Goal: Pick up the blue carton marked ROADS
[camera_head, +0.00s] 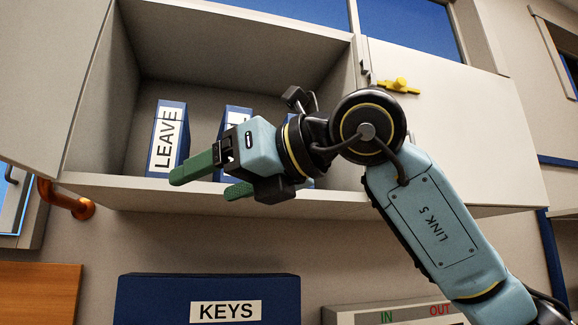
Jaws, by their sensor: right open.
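No label reading ROADS can be read in the head view. A blue carton marked LEAVE (181,137) stands upright in the open wall cabinet. To its right, a second blue carton (237,109) has its white label mostly hidden behind my right gripper. A little blue behind my right wrist may be a third carton; its label is hidden. My right gripper (209,183) comes in from the right, with green fingers apart and nothing seen between them. It is in front of the cartons, near the shelf's front edge. My left gripper is not in view.
The cabinet shelf (130,190) has a raised front edge. A cabinet door (45,75) stands open at left; a panel with a yellow handle (398,86) is at right. Below are a blue KEYS box (150,290), an IN/OUT board (345,318) and a copper pipe (65,200).

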